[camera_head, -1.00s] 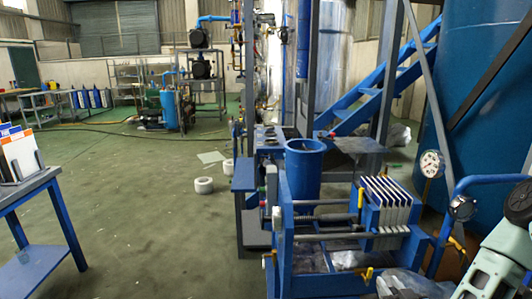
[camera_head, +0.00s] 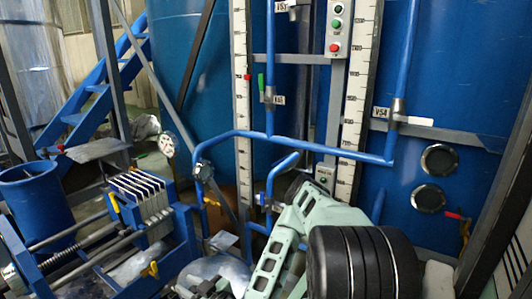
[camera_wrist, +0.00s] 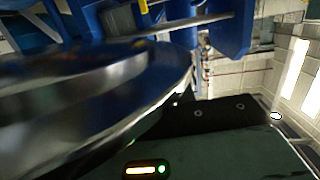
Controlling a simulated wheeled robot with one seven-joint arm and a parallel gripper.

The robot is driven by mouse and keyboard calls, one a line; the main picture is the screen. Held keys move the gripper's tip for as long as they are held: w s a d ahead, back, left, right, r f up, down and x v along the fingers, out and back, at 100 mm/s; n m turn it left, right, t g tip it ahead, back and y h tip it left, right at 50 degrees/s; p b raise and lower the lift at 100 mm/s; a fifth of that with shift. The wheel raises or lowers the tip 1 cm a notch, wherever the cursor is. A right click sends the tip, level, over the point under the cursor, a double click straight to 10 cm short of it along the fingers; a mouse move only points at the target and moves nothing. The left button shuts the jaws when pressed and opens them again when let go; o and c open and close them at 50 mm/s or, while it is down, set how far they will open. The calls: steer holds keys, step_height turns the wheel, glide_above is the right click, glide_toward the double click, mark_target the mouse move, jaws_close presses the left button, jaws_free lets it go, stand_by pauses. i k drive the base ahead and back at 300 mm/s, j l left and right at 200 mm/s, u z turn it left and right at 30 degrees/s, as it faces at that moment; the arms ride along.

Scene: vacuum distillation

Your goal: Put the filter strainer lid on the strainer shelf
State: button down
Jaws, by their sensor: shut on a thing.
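The filter strainer lid (camera_wrist: 90,85) is a large, shiny, round metal disc. It fills the left half of the wrist view, tilted and very close to the camera. My gripper (camera_wrist: 182,100) is shut on the lid near its right edge; the dark jaw shows there, and the lid hides much of the rest. I cannot pick out the strainer shelf in either view.
A blue filter press (camera_head: 140,205) with white plates and a blue bucket (camera_head: 35,205) stand at left. Blue pipes (camera_head: 270,137) with valves and gauges run in front of large blue tanks (camera_head: 455,70). Blue stairs (camera_head: 95,90) rise at back left.

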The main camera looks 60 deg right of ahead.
mark_target(96, 148)
steer(key=i+j+z, duration=0.2)
steer(key=z, duration=0.25)
steer(key=i+j+z, duration=0.15)
steer(key=j+z, duration=0.7)
steer(key=i, duration=0.05)
